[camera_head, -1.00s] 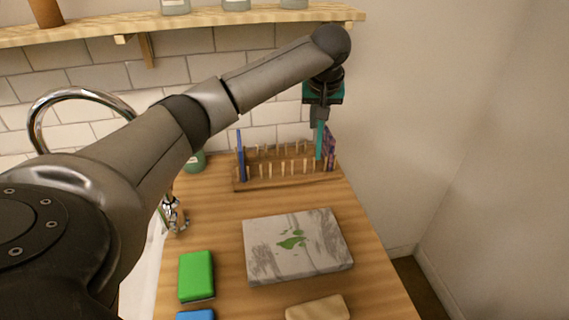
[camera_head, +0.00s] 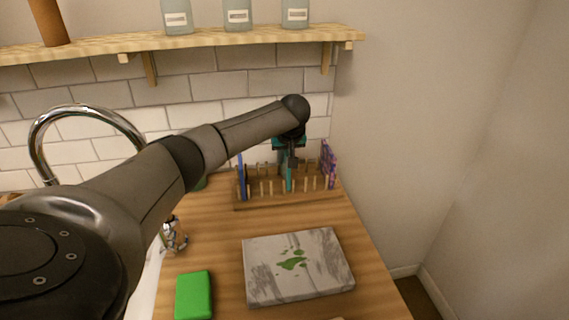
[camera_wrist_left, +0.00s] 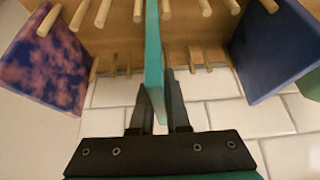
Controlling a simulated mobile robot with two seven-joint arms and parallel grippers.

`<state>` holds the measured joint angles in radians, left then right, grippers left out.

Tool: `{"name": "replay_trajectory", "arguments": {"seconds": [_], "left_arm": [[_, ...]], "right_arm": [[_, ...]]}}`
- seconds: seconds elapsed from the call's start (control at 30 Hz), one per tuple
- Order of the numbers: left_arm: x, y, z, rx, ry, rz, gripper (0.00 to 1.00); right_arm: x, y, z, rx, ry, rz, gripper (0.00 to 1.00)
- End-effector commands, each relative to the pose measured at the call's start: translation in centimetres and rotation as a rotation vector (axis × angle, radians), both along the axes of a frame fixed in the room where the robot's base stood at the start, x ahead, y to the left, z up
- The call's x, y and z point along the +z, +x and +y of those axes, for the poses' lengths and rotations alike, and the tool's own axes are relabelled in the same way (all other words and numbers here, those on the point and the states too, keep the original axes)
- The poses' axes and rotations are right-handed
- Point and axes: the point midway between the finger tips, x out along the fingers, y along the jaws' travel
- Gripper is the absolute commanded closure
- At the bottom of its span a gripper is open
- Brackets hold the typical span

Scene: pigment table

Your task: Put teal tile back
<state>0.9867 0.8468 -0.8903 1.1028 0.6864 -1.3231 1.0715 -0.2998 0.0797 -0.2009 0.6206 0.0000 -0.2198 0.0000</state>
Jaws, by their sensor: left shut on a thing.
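The teal tile (camera_head: 289,184) is upright, edge-on, at the middle of the wooden peg rack (camera_head: 285,201). My left gripper (camera_head: 291,160) is above the rack and shut on the tile's upper part. In the left wrist view the teal tile (camera_wrist_left: 153,50) runs between my left gripper's fingers (camera_wrist_left: 162,100) and in among the rows of pegs. Whether its lower edge rests on the rack base cannot be told. My right gripper is not in view.
A blue tile (camera_head: 241,178) stands at the rack's left end and a purple mottled tile (camera_head: 328,164) at its right end, both apart from the teal tile. A marbled slab (camera_head: 265,275) and green block (camera_head: 194,296) lie in front. A shelf (camera_head: 200,40) is above.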

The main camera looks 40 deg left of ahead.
Motion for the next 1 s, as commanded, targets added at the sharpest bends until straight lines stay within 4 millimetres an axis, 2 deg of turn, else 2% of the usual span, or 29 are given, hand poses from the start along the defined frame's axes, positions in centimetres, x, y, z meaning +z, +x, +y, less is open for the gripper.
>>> {"name": "replay_trajectory", "arguments": {"seconds": [0.1, 0.5, 0.53, 0.77, 1.0], "left_arm": [[-1.18, 0.06, -0.03, 0.000, 0.000, -0.003, 1.00], [-1.61, 0.05, -0.07, 0.000, -0.001, -0.002, 1.00], [-1.66, 0.01, -0.07, 0.000, -0.001, 0.000, 0.84], [-1.61, 0.02, -0.04, 0.000, -0.001, -0.001, 0.58], [-1.56, 0.03, -0.03, 0.000, 0.000, -0.001, 0.56]], "right_arm": [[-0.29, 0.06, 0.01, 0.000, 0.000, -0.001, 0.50], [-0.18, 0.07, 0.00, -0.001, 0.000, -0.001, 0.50], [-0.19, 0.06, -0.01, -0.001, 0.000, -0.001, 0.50], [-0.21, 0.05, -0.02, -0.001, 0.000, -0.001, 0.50], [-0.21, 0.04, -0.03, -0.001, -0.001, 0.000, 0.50]]}}
